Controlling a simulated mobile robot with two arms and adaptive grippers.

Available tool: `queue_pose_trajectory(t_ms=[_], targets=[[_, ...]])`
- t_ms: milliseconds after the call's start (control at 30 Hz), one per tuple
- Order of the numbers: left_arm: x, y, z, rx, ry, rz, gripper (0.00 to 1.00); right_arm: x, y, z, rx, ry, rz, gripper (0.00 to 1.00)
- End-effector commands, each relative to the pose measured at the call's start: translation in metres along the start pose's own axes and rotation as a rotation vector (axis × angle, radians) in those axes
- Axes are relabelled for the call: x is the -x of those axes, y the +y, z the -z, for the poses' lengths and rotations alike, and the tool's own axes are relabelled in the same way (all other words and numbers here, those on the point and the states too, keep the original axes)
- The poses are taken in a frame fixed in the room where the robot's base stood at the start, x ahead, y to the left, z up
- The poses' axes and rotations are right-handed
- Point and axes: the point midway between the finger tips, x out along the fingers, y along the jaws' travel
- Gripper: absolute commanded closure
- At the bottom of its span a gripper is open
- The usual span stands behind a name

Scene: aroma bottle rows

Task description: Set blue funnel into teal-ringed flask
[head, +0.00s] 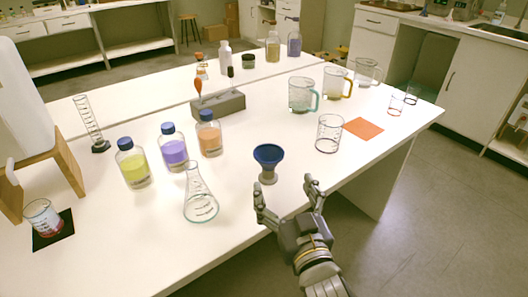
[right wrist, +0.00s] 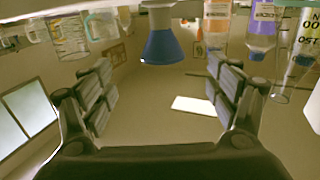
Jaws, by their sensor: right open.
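The blue funnel (head: 268,153) sits upright in a small grey holder (head: 268,177) near the front edge of the table. In the right wrist view the funnel (right wrist: 162,46) shows at the top, ahead of and between the fingers. A clear conical flask (head: 200,206) with a teal tint at its base stands empty to the left of the funnel. My right gripper (head: 285,186) is open and empty, just in front of the funnel and apart from it. Its two spread fingers also show in the right wrist view (right wrist: 160,97). My left gripper is not in view.
Yellow (head: 133,168), purple (head: 174,152) and orange (head: 209,138) bottles stand behind the flask. A glass beaker (head: 328,136) and an orange mat (head: 364,128) are right of the funnel. A grey block (head: 218,105) stands behind. Bare tabletop lies between flask and funnel.

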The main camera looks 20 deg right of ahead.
Motion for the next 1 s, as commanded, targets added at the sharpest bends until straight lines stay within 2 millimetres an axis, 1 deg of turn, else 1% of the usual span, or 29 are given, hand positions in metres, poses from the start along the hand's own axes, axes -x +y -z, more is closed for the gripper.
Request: queue_pose_trajectory(t_ms=[133,333,433,667,833,900,1000], targets=[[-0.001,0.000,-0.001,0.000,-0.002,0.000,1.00,-0.013,0.000,0.001,0.001,0.004,0.001,0.18],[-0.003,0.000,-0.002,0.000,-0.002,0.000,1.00,-0.042,-0.001,0.002,0.002,0.003,0.001,0.18],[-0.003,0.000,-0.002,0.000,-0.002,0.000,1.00,-0.051,0.000,0.002,0.002,0.002,0.000,0.18],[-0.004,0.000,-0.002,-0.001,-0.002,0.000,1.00,-0.065,-0.002,0.005,0.001,0.003,0.001,0.18],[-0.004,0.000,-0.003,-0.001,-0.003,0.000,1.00,-0.087,-0.004,0.012,0.001,0.004,0.001,0.18],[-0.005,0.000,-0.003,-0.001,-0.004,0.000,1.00,-0.096,-0.005,0.010,0.003,0.001,0.000,0.18],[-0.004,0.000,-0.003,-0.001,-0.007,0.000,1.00,-0.104,-0.004,0.010,0.002,0.001,0.001,0.18]])
